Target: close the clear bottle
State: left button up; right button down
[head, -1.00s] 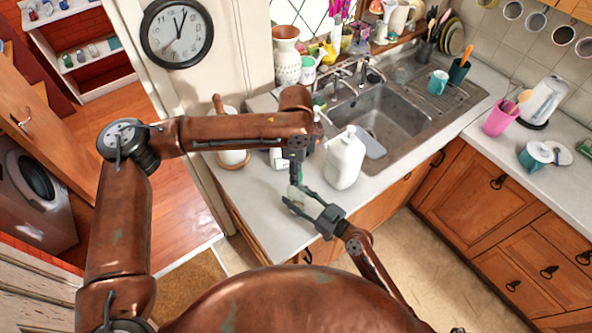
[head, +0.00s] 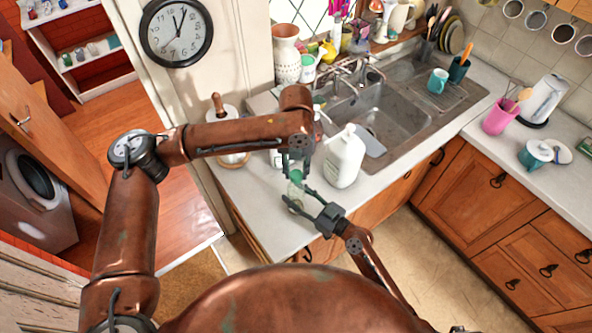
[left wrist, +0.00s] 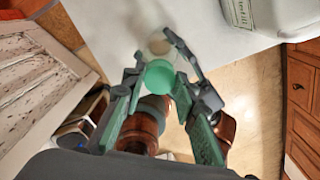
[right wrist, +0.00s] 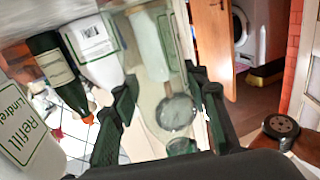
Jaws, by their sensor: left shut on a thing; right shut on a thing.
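The clear bottle (head: 293,194) stands near the front edge of the counter, small and hard to make out. My right gripper (head: 300,201) is shut on it from the front right. The green cap (head: 297,174) is just above the bottle, and it also shows as a round green disc in the left wrist view (left wrist: 158,76). My left gripper (head: 296,168) is shut on the cap from above. I cannot tell whether the cap touches the bottle's mouth. In the right wrist view my right gripper's fingers (right wrist: 163,100) flank the see-through bottle, whose outline is unclear.
A dark green bottle with an orange tip (right wrist: 62,70) is also close by. The sink (head: 385,120) lies behind. The counter's front left (head: 265,215) is clear.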

pick_arm(q)
jog(key=m, duration=0.6)
jog(key=shift+d, duration=0.1)
jog(key=m, duration=0.6)
jog(key=shift+m, duration=0.3)
jog(key=o, duration=0.7)
jog(key=shift+r, duration=2.2)
